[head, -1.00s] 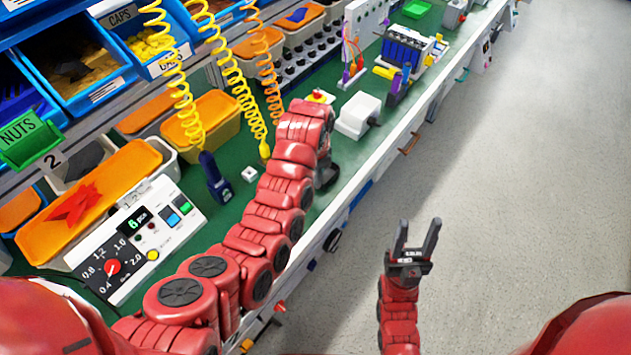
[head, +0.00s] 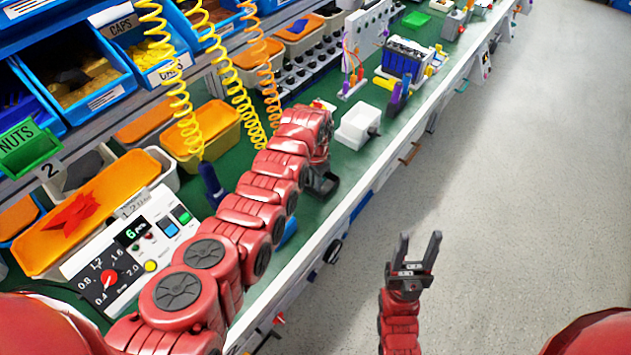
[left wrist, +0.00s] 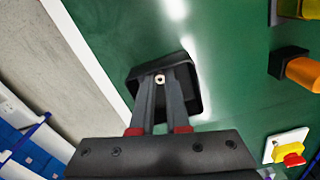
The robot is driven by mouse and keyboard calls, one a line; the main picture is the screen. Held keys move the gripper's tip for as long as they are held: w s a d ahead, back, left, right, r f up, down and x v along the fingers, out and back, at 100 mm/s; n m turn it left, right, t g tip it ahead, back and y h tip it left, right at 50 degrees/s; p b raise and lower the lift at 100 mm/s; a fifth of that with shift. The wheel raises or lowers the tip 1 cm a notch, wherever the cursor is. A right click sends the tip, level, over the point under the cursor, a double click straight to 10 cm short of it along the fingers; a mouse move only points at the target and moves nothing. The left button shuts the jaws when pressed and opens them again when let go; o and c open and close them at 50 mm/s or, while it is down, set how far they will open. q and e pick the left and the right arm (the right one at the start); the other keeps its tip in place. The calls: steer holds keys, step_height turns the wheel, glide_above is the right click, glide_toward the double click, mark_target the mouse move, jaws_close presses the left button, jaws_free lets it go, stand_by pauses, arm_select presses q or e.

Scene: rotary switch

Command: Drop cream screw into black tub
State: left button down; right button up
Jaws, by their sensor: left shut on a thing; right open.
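In the left wrist view, the black tub (left wrist: 193,90) stands on the green bench mat. My left gripper (left wrist: 159,82) is over the tub with its fingers shut on the small cream screw (left wrist: 159,78), held at the fingertips. The fingers cover part of the tub, and the screw's height above it is hard to tell. In the head view, my left gripper (head: 321,184) is at the bench's near edge; the tub and screw cannot be made out there. My right gripper (head: 417,252) is open and empty above the floor.
A white box (head: 357,125) stands beyond my left gripper. A red button on a yellow base (left wrist: 290,152) is at lower right in the wrist view. Coiled yellow hoses (head: 232,75) hang behind my left arm. The floor at right is clear.

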arm_select(q)
steer(key=shift+f, duration=0.1)
steer(key=shift+f, duration=0.15)
steer(key=c, duration=0.9)
jaws_free()
